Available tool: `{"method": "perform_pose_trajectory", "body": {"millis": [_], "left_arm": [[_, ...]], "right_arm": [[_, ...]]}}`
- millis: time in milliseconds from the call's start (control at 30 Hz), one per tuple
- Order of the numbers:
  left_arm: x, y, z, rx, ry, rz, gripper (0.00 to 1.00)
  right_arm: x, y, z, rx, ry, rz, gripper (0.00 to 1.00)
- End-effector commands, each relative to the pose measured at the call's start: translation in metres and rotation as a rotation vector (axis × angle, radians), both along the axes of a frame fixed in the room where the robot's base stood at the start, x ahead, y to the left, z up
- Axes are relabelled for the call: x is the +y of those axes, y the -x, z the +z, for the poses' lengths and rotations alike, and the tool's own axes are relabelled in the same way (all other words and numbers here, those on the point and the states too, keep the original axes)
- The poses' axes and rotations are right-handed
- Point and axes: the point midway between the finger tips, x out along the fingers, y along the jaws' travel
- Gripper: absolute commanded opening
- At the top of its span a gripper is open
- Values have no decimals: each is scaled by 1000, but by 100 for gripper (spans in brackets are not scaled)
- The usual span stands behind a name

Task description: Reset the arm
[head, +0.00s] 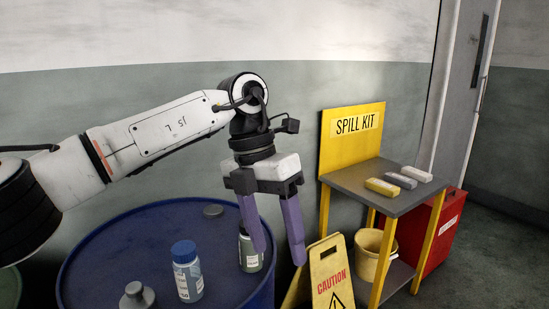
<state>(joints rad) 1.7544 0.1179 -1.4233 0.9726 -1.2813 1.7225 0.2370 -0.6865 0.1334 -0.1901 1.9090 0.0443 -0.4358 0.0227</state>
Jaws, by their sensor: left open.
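My left arm comes in from the left and reaches over a blue drum (105,247). My left gripper (279,255) points down with its two purple fingers apart and nothing between them. It hangs near the drum's right edge. A bottle with a dark green body and white label (250,257) stands on the drum just behind the left finger, partly hidden by it. A blue-capped bottle (187,272) stands upright on the drum to the left of the gripper. My right gripper is out of view.
A grey bung (213,211) and a grey knobbed part (137,296) are on the drum. To the right stand a yellow caution sign (330,278), a spill kit table (385,203) with several small blocks, a yellow bucket (372,257) and a red box (443,234).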

Motion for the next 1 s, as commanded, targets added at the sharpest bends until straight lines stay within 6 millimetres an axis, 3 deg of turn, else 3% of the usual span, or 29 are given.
{"method": "perform_pose_trajectory", "body": {"millis": [100, 267, 400, 533, 667, 767, 867, 1000], "left_arm": [[-43, 24, -33, 100, 173, -43, 60], [-112, 69, -58, 281, 506, -53, 60], [-163, 102, -52, 476, 863, 42, 60], [-182, 106, -33, 651, 1169, 226, 60], [-174, 85, -25, 808, 1431, 493, 60], [-152, 59, -36, 916, 1589, 750, 60], [-117, 33, -65, 1005, 1704, 1044, 60], [-55, 12, -137, 1101, 1775, 1509, 60]], "right_arm": [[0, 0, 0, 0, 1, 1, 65], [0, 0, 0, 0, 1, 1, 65], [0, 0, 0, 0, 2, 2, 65], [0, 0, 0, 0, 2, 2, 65], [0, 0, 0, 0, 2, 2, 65], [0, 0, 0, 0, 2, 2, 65], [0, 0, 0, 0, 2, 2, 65], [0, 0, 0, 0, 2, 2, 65]]}}
